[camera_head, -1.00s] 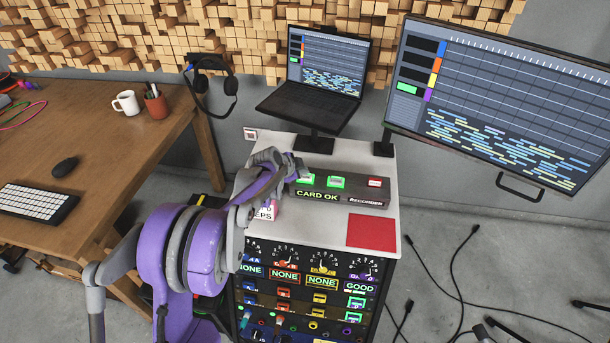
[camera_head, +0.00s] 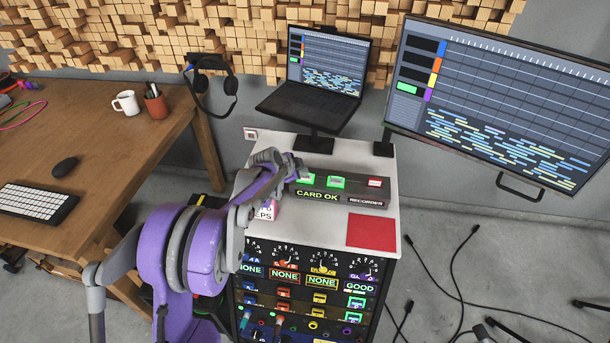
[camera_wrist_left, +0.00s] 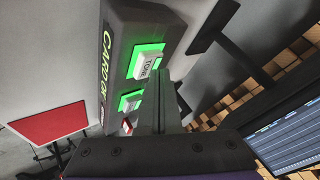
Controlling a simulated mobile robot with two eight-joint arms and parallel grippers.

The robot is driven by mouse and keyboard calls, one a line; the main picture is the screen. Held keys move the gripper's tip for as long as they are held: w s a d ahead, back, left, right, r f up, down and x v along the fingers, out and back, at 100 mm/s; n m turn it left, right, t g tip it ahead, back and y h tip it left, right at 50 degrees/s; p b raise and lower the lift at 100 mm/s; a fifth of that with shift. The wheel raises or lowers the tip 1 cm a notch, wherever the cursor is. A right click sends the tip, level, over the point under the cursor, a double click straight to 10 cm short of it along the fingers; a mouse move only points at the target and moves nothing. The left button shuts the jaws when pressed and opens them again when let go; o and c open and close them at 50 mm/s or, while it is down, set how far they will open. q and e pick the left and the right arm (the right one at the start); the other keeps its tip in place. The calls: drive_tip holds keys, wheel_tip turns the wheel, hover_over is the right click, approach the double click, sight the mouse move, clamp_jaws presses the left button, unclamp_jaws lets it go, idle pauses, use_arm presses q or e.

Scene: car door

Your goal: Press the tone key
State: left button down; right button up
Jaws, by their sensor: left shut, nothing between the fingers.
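The tone key (camera_wrist_left: 147,65) is a pale block lettered TONE in a lit green surround, in the left wrist view. It sits on the dark recorder box (camera_head: 348,191), which shows CARD OK. In the head view the lit key at the box's left end (camera_head: 305,179) is partly covered by my left gripper (camera_head: 298,170). The gripper is shut and empty, its fingers (camera_wrist_left: 164,88) close beside the tone key in the left wrist view. I cannot tell whether they touch it. My right gripper is not in view.
A second green-lit key (camera_head: 336,182) and a red-and-white key (camera_head: 375,183) share the box. A red square (camera_head: 371,231) lies on the white rack top (camera_head: 322,222). A laptop (camera_head: 312,100) stands behind, and a large monitor (camera_head: 490,110) is at right.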

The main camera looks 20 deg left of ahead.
sight(303, 177)
use_arm(q)
drive_tip(key=shift+f, duration=0.4)
drive_tip(key=shift+r, duration=0.45)
drive_tip(key=shift+r+p, duration=2.15)
drive_tip(key=shift+r, duration=0.9)
